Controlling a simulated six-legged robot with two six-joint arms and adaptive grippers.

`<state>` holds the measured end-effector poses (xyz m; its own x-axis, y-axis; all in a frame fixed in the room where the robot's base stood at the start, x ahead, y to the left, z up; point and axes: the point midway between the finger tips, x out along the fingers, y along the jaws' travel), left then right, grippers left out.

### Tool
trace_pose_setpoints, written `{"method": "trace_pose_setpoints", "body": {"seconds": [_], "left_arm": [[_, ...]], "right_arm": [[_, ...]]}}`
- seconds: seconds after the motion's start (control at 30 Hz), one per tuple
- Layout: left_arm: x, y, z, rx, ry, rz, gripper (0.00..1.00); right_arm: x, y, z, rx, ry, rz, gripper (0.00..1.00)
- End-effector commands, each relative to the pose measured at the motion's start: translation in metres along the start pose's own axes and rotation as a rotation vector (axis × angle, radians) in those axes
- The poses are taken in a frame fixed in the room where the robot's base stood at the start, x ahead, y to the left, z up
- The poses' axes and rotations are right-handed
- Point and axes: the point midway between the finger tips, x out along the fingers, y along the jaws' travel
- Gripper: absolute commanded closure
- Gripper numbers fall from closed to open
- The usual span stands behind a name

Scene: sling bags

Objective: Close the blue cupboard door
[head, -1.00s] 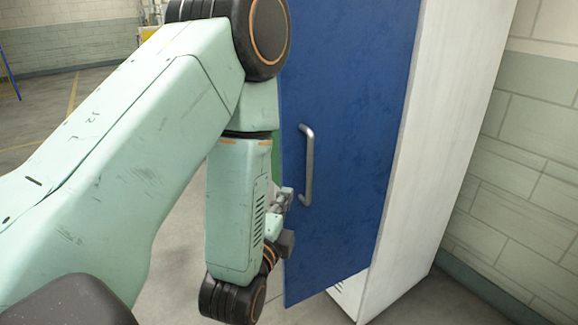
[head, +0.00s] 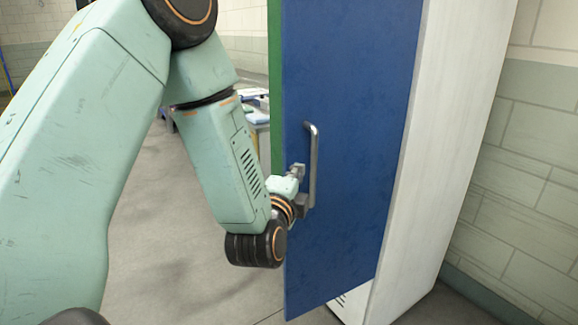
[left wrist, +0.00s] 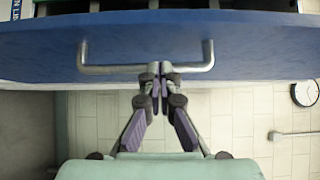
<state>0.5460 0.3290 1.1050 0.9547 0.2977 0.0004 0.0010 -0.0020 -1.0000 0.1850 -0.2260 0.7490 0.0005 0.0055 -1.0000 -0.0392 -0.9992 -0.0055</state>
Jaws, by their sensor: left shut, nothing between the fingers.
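The blue cupboard door (head: 350,150) stands in front of me in the head view, ajar and at an angle to the white cupboard side (head: 440,150). It carries an upright grey bar handle (head: 314,165) near its left edge. In the left wrist view the blue door (left wrist: 250,45) runs across the top, with its handle (left wrist: 110,70) crosswise. My left gripper (head: 302,188) is at the handle, over the door's outer face. Its closed fingertips (left wrist: 160,70) overlap the bar in the left wrist view; whether they touch it I cannot tell. My right gripper is out of view.
A green strip (head: 275,90) shows along the door's left edge. A pale brick wall (head: 530,170) stands close on the right. Bare grey floor (head: 165,240) is open to the left, with some equipment (head: 255,115) behind. A wall clock (left wrist: 305,93) hangs on the right.

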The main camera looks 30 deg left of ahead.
Motion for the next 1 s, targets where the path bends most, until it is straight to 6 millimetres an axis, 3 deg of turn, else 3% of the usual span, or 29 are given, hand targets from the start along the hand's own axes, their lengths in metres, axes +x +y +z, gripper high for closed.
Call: {"method": "trace_pose_setpoints", "body": {"seconds": [0.07,0.4,1.0], "left_arm": [[0.016,-0.001,0.001,0.000,-0.001,-0.002,1.00],[0.036,0.000,0.024,-0.002,-0.001,0.001,1.00],[0.041,0.000,0.030,-0.001,0.002,0.001,1.00]], "right_arm": [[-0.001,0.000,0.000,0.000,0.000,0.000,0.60],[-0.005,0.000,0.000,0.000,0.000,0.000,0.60],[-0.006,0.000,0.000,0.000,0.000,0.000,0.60]]}}
